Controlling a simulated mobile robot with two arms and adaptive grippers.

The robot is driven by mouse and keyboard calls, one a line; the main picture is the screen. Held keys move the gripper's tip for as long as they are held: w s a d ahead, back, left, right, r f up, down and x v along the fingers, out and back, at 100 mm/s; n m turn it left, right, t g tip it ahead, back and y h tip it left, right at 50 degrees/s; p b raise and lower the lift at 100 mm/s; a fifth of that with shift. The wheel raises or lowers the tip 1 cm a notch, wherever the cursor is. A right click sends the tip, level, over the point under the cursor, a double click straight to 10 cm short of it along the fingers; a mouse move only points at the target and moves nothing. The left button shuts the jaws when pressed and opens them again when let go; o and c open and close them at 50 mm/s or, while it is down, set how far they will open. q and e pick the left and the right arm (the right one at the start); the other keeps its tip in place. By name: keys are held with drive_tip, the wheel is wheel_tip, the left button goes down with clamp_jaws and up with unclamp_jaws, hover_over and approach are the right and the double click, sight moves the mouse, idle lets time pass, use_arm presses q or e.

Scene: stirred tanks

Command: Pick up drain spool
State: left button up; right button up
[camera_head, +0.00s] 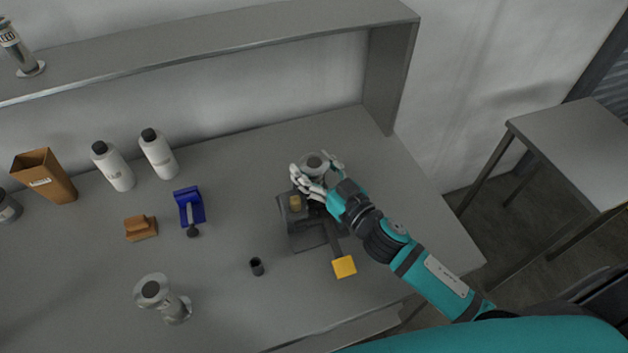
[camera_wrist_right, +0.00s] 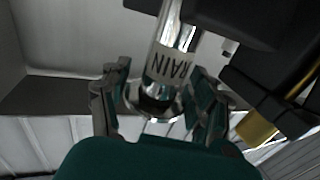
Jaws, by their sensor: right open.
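The drain spool (camera_wrist_right: 172,60) is a shiny metal tube with a flange and a white label reading "RAIN" in the right wrist view. In the head view its round grey top (camera_head: 315,162) shows at the right gripper, and the rest is hidden. My right gripper (camera_head: 316,172) is open, with its fingers on either side of the spool. In the right wrist view the fingers (camera_wrist_right: 158,100) flank the spool's flanged end; I cannot tell if they touch it. My left gripper is not in view.
A dark grey device (camera_head: 307,235) with a yellow-ended lever (camera_head: 344,267) stands beside the gripper. A shelf (camera_head: 200,47) runs behind.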

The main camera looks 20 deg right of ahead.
clamp_jaws()
idle(0.3)
